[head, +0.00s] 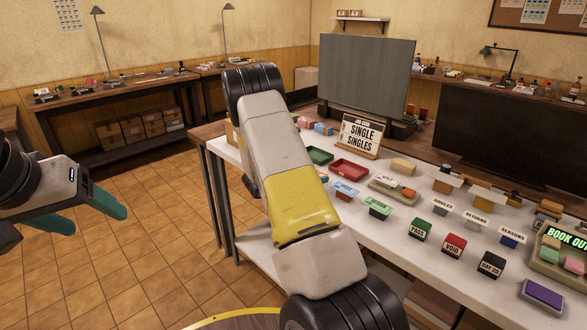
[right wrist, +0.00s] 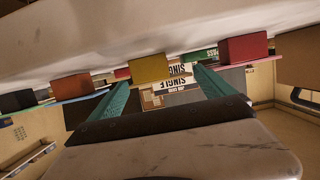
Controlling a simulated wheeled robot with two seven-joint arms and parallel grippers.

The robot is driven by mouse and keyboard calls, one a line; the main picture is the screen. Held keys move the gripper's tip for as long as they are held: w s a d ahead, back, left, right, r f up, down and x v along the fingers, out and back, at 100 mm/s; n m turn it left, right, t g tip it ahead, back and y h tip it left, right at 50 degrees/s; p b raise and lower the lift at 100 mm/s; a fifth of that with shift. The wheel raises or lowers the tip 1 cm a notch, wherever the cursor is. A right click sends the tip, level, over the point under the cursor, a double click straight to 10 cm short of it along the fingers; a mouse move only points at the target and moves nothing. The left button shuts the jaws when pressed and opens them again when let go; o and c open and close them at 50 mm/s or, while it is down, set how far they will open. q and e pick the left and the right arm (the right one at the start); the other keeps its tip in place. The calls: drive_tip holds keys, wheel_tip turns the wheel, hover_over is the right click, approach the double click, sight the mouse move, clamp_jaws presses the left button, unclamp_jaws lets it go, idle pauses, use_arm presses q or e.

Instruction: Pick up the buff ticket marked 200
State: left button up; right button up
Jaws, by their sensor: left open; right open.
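I cannot make out a buff ticket marked 200 in either view; my own arm link hides part of the white table (head: 445,232) in the head view. My left gripper (head: 97,218) is at the left of the head view, over the tiled floor and away from the table, its teal fingers apart and empty. My right gripper (right wrist: 160,78) shows in the right wrist view with its teal fingers apart. A yellow block (right wrist: 149,68) and the upside-down SINGLE SINGLES sign (right wrist: 176,72) appear beyond or between its fingers. No object is visibly held.
The table carries the SINGLE SINGLES sign (head: 360,136), a red tray (head: 349,169), a green tray (head: 320,155), a buff block (head: 403,165), and PASS (head: 420,230), VOID (head: 454,246) and DAY 25 (head: 490,264) stamps. A grey screen (head: 367,75) stands behind. Floor at left is clear.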

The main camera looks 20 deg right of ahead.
sight(320, 172)
drive_tip(key=x, duration=0.5)
drive_tip(key=shift+w+d, duration=0.15)
drive_tip(key=shift+d, duration=0.2)
drive_tip(key=c, duration=1)
